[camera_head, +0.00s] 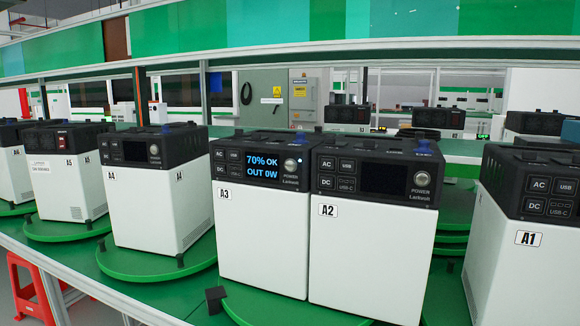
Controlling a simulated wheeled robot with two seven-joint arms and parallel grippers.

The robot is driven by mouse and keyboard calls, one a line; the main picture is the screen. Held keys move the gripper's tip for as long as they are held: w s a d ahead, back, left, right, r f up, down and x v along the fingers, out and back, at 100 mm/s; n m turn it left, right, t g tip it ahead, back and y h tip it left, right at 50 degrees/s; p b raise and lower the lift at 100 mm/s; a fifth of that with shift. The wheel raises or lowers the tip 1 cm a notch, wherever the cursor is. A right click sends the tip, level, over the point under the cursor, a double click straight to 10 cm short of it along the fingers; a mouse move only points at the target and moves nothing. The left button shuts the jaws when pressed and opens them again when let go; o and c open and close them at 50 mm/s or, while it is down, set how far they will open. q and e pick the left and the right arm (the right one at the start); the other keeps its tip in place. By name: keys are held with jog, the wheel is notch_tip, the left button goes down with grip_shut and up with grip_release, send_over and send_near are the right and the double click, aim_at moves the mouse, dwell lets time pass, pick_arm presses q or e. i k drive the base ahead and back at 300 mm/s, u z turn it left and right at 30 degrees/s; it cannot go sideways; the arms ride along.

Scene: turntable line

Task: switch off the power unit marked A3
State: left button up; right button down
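The power unit marked A3 (258,230) stands upright near the middle of the head view, a white box with a black top panel. Its screen (263,167) is lit and reads "70% OK OUT 0W". Its round POWER knob or button (291,165) is on the panel right of the screen, with a small light just above it. A3 stands close beside unit A2 (365,255), whose screen is dark. Both rest on a green turntable (260,309). Neither of my grippers shows in this view.
Unit A4 (150,210) stands on another turntable to the left, with A5 (72,185) beyond it. Unit A1 (510,260) is at the right edge. A shelf beam (300,52) runs across above the units. A red stool (28,285) is at lower left.

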aim_at(290, 165)
jog(key=u, duration=1.35)
jog(key=i, duration=0.4)
jog(key=z, duration=1)
